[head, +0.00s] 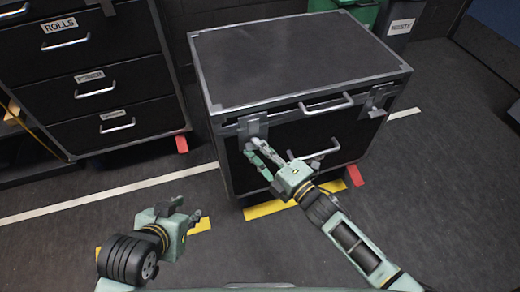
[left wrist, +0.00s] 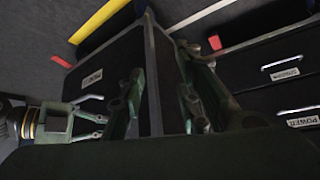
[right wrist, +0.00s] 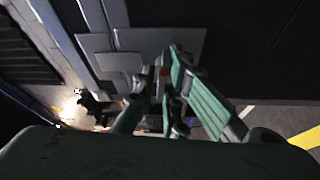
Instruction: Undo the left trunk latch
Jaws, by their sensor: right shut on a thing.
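The black trunk (head: 300,57) with grey metal edges stands closed in the head view. Its left latch (head: 253,125) is a grey metal plate on the front near the left corner; the plate also shows in the right wrist view (right wrist: 180,42). My right gripper (head: 253,149) is at the lower part of that latch, its fingers shut on it. The fingers hide the gripped part; a small red spot shows between them in the right wrist view. My left gripper (head: 188,208) is empty and open, low in front of the trunk and to its left.
The right latch (head: 377,98) and a front handle (head: 326,105) are on the trunk. A drawer cabinet (head: 97,87) stands at the left. A green bin (head: 361,12) and a grey bin (head: 402,20) are behind. The floor at the right is clear.

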